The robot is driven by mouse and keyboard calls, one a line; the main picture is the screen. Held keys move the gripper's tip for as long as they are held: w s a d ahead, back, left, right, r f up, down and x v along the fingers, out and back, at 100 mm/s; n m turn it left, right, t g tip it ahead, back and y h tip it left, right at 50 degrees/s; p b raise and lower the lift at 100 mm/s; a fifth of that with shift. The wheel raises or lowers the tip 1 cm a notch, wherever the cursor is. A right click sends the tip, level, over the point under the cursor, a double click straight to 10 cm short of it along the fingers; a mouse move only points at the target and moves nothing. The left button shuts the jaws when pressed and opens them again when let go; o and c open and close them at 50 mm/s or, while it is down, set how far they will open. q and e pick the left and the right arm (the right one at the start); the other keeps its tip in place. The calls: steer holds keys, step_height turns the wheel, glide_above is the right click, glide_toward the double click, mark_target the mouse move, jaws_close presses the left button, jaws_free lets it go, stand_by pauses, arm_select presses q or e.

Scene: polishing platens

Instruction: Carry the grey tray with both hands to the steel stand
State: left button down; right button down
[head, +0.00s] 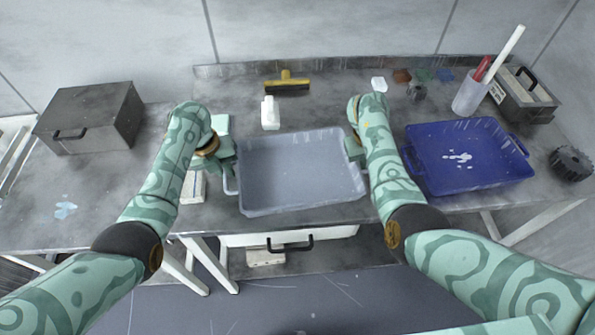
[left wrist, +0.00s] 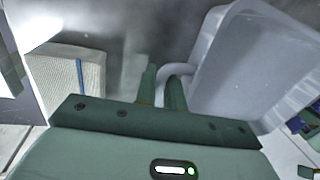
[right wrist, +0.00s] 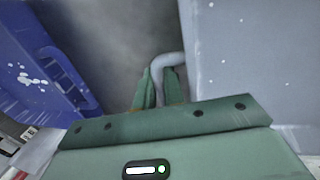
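The grey tray (head: 300,195) is a shallow rectangular tub, level and empty, over the front middle of the workbench. I cannot tell whether it rests on the bench or hangs just above it. My left gripper (head: 229,172) is at the tray's left end; in the left wrist view its fingers (left wrist: 162,88) close around the loop handle (left wrist: 186,69). My right gripper (head: 357,150) is at the right end; in the right wrist view its fingers (right wrist: 159,86) pinch the other handle (right wrist: 168,60). I cannot pick out the steel stand with certainty.
A blue tray (head: 430,180) lies close on the right. A dark metal box (head: 90,118) stands far left. Bare bench top (head: 120,180) lies left of my left arm.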

stand_by(0.3)
